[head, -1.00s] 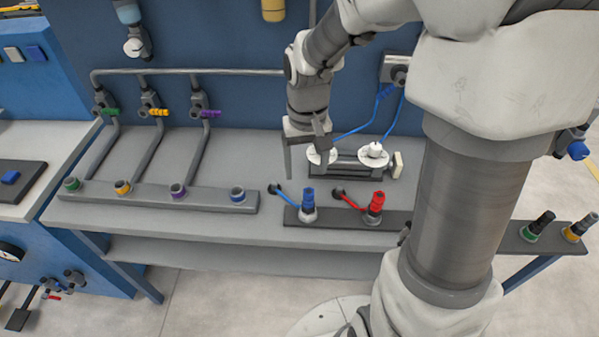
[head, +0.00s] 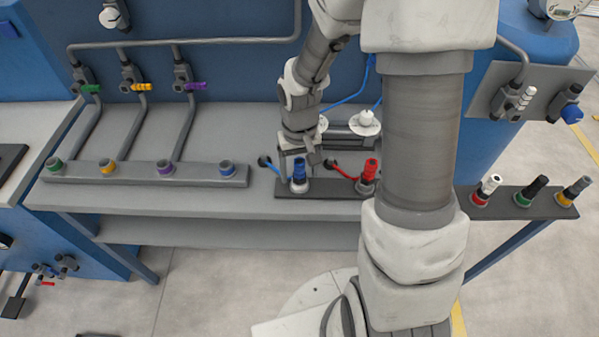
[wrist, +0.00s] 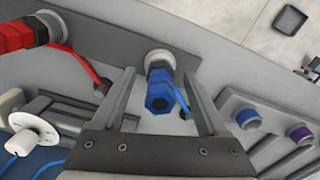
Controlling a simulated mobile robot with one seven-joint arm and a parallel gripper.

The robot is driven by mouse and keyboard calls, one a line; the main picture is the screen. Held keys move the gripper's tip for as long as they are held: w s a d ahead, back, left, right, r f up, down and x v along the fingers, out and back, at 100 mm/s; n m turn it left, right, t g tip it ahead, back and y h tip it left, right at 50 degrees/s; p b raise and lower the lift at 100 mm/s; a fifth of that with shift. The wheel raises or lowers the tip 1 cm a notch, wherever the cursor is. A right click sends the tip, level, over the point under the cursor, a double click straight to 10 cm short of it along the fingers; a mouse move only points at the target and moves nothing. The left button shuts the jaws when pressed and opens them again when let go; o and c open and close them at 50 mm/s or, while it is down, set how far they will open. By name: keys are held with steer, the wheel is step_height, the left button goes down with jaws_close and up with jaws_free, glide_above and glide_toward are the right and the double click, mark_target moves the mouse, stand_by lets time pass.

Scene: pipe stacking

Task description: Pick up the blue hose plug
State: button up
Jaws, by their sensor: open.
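The blue hose plug (head: 299,170) stands upright in a grey collar on a dark holder bar (head: 327,192) on the grey bench. In the wrist view the blue plug (wrist: 159,95) lies between the two open fingers, with a blue hose (wrist: 182,98) running beside it. My gripper (head: 299,165) is open and empty, with its fingers pointing down just by the plug. In the head view I cannot tell exactly how the fingers sit around the plug. No finger clearly touches it in the wrist view.
A red plug (head: 370,169) stands on the same bar to the right. A rack with green, yellow, purple and blue sockets (head: 150,175) lies to the left. White valve discs (head: 365,122) are behind the bar.

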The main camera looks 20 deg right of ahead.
jaws_close()
stand_by(0.3)
stand_by(1.1)
